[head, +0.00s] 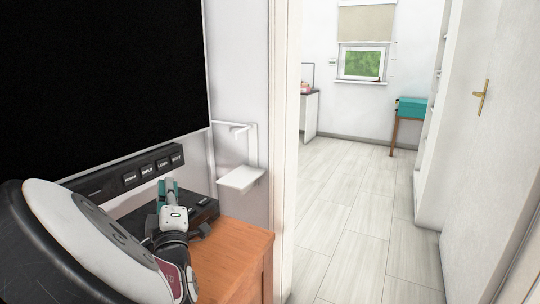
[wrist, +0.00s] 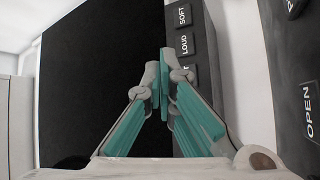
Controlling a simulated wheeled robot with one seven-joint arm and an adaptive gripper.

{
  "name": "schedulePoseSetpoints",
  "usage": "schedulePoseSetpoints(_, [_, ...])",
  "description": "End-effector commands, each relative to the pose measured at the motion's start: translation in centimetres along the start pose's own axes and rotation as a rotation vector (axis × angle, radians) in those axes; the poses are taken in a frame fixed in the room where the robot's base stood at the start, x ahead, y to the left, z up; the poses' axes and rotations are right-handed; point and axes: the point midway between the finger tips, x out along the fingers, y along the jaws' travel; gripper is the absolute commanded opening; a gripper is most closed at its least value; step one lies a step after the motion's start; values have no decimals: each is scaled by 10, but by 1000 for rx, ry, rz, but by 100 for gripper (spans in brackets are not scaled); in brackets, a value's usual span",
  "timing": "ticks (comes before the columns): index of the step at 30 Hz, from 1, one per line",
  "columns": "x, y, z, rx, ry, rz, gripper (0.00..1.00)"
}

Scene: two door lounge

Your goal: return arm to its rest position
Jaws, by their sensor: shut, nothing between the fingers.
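My gripper (head: 168,187) shows in the head view at the lower left, in front of the button strip under the black screen. Its teal fingers also show in the wrist view (wrist: 163,85), tips together and nothing between them. The wrist view looks at the black screen (wrist: 95,80) and the strip with keys marked SOFT and LOUD (wrist: 186,45). My arm comes in from the lower left of the head view and hides part of the cabinet top and the black device.
A wooden cabinet (head: 240,245) carries a black device (head: 203,207). A small white wall shelf (head: 241,179) is right of the screen (head: 100,75). An open doorway leads to clear floor (head: 350,215), a teal box on a stand (head: 412,106) and a white door (head: 490,130).

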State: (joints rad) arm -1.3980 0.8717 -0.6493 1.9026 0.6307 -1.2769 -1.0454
Motion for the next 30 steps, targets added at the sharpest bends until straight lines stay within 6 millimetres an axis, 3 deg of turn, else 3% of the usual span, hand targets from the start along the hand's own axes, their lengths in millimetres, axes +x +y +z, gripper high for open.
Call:
schedulePoseSetpoints(3, [13, 18, 58, 113, -151, -100, 0])
schedulePoseSetpoints(6, [13, 32, 108, 247, -296, -210, 0])
schedulePoseSetpoints(9, [1, 47, 150, 386, -432, -313, 0])
schedulePoseSetpoints(13, [-29, 70, 190, 562, -591, -433, 0])
schedulePoseSetpoints(18, [-84, 107, 218, 767, -774, -571, 0])
schedulePoseSetpoints(23, [-151, 146, 228, 920, -936, -681, 0])
schedulePoseSetpoints(30, [-275, 202, 224, 1058, -1204, -800, 0])
